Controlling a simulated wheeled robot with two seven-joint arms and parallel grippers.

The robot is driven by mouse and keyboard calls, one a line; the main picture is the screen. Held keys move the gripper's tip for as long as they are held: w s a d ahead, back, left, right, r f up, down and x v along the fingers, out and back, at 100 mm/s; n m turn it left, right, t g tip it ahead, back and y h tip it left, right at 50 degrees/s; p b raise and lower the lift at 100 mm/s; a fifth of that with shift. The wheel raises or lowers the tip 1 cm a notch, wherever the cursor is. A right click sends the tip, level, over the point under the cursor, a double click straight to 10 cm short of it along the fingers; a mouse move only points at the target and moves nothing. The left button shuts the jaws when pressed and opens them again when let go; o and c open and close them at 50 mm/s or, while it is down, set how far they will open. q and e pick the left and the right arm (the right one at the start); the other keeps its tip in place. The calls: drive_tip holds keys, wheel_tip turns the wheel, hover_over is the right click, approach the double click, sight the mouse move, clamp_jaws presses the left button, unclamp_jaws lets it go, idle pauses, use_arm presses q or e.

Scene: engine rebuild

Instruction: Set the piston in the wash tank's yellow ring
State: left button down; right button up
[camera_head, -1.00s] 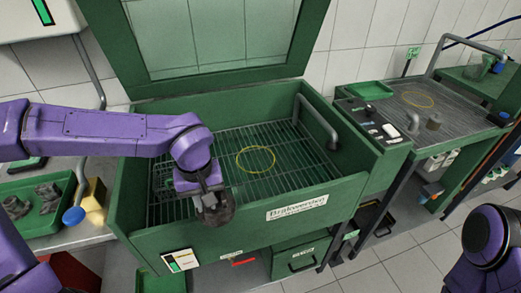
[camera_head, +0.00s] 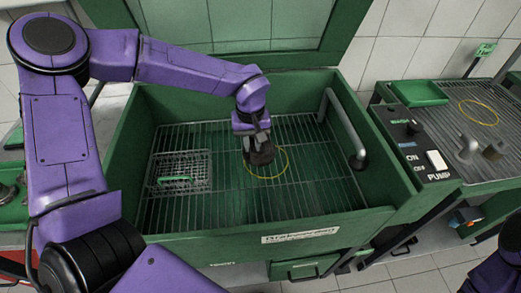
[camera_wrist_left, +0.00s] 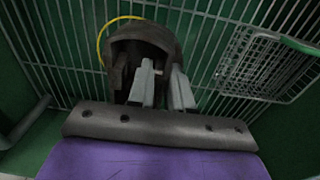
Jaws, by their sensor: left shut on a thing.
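The dark grey piston (camera_head: 262,156) is held in my left gripper (camera_head: 254,145), over the wire rack inside the green wash tank (camera_head: 400,218). The yellow ring (camera_head: 284,165) lies on the rack, and the piston covers its left part in the head view. In the left wrist view the piston (camera_wrist_left: 143,50) sits at the fingers (camera_wrist_left: 163,85), with part of the yellow ring (camera_wrist_left: 103,40) showing behind it. I cannot tell whether the piston touches the rack. My right gripper is not in view; only part of a purple arm shows at the lower right.
A wire basket (camera_head: 182,170) with a green handle stands on the rack to the left. A bent grey pipe (camera_head: 345,128) rises on the tank's right side. A pump control panel (camera_head: 416,148) and a bench with another yellow ring (camera_head: 479,112) are further right.

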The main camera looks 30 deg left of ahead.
use_arm(q)
drive_tip(key=w+f, duration=0.1)
drive_tip(key=f, duration=0.1)
drive_tip(key=w+f, duration=0.4)
drive_tip(key=shift+w+a, duration=0.25)
drive_tip(key=shift+a, duration=0.05)
wheel_tip(320, 180, down, 3)
drive_tip(key=shift+f, duration=0.15)
drive_tip(key=shift+w+f, duration=0.1)
drive_tip(key=shift+w, duration=0.05)
drive_tip(key=c, duration=1)
unclamp_jaws()
drive_tip(key=shift+c, duration=0.2)
wheel_tip(320, 180, up, 12)
drive_tip(key=shift+r, duration=0.1)
